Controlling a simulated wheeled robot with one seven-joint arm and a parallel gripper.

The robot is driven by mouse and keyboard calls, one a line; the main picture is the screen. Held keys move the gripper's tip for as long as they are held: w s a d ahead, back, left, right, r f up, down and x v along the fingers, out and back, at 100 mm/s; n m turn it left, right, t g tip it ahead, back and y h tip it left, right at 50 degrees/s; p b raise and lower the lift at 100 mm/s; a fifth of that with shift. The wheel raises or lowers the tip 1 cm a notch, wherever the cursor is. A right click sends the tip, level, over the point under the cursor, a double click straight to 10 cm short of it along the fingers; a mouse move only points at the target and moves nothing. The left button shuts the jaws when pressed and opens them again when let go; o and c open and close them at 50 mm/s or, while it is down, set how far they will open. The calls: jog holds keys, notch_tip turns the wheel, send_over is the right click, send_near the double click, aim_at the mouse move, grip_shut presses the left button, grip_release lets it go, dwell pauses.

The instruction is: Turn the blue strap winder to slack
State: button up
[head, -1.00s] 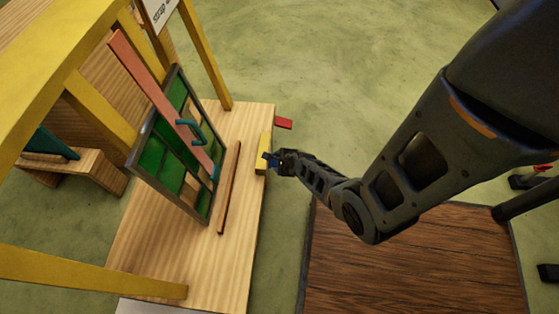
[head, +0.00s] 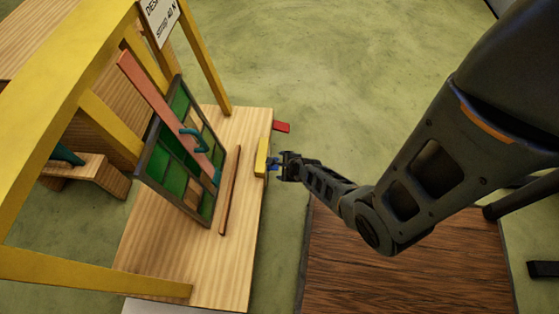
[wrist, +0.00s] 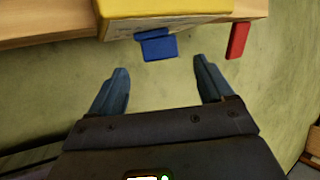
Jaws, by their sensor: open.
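The blue strap winder (wrist: 159,46) sticks out from the front of a yellow block (wrist: 165,8) at the bench edge in the wrist view. In the head view the winder (head: 274,165) is a small blue patch beside the yellow block (head: 262,157). My gripper (wrist: 161,88) is open, its two fingers apart and empty. The winder is ahead of the fingertips and between their lines, with a gap visible. In the head view my gripper (head: 285,166) is just right of the winder, and its fingers are too small to make out.
A red tab (wrist: 237,40) juts from the bench right of the winder. On the wooden bench (head: 190,262) stand a leaded panel (head: 166,183) with green panes, a salmon bar (head: 150,88) across it, and a loose brown strip (head: 230,190). Yellow posts frame the bench.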

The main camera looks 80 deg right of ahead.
jog(key=shift+p+v, duration=0.55)
jog(key=shift+v, duration=0.7)
jog(key=s+a+r+n+t+y, duration=0.1)
jog(key=s+a+r+n+t, duration=0.1)
jog(key=a+r+n, duration=0.7)
jog(key=s+a+r+n+t+y, duration=0.1)
jog(key=a+r+n+t, duration=0.3)
jog(key=r+n, duration=0.6)
jog(key=s+a+r+n+t, duration=0.1)
jog(key=s+a+r+n, duration=0.1)
jog(key=a+r+n, duration=0.75)
jog(key=a+r+n+t+y+p, duration=0.1)
jog(key=r+p, duration=0.6)
jog(key=r, duration=1)
jog(key=s+a+r+n+t+y+p, duration=0.1)
jog(key=r+p, duration=0.7)
jog(key=r, duration=1)
jog(key=a+n+y, duration=0.1)
jog(key=a+n, duration=0.1)
jog(key=n, duration=0.1)
jog(key=shift+a+r+t, duration=0.3)
jog(key=shift+a+t, duration=0.1)
